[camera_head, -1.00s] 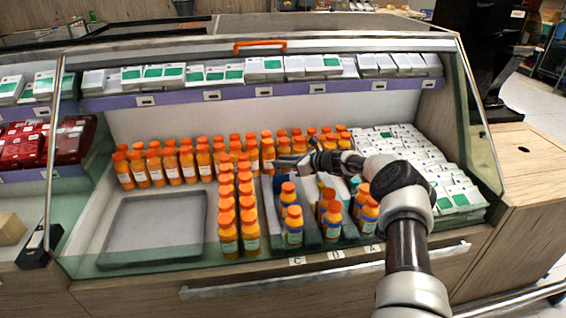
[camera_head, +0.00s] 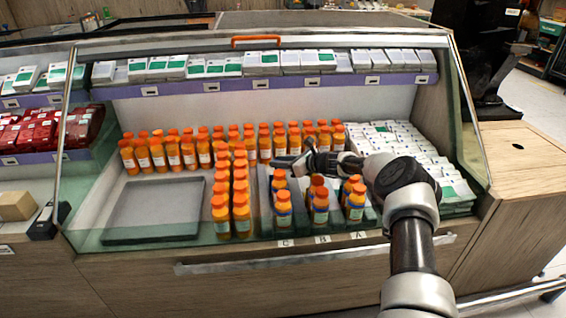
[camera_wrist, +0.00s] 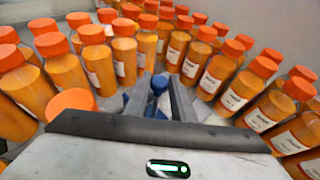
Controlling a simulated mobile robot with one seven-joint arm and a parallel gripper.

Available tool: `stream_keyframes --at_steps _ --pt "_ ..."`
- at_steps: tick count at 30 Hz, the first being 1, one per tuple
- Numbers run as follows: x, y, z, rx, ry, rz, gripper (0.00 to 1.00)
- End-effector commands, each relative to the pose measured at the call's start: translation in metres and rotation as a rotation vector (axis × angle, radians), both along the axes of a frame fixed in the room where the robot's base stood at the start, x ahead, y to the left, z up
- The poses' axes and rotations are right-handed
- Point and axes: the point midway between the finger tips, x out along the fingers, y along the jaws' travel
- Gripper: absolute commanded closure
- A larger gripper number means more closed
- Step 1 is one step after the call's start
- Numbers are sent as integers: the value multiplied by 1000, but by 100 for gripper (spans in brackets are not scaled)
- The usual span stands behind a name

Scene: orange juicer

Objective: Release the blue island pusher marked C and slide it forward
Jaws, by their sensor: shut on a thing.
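A blue pusher (camera_wrist: 159,84) with a rounded knob shows in the wrist view between the fingers of my gripper (camera_wrist: 163,90). The fingers are shut on it. In the head view, my gripper (camera_head: 284,163) reaches over the back of the lane marked C (camera_head: 285,243), low in front of the back rows of bottles. The pusher's letter is not visible, and the gripper hides it in the head view. Several orange juice bottles (camera_head: 284,212) stand in lane C.
Lanes B (camera_head: 322,239) and A (camera_head: 358,235) hold more bottles to the right. A double row of bottles (camera_head: 241,218) stands close to the left of lane C. An empty grey tray (camera_head: 150,211) lies further left. White cartons (camera_head: 400,150) fill the right side.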

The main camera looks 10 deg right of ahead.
Motion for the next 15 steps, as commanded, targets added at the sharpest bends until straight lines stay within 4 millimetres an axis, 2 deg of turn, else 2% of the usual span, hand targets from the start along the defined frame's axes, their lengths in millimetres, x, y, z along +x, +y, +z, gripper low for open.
stream_keyframes --at_steps 12,13,15 --pt "1 -1 2 -2 -3 -3 100" --pt "1 -1 2 -2 -3 -3 72" --pt "1 -1 2 -1 -2 -3 60"
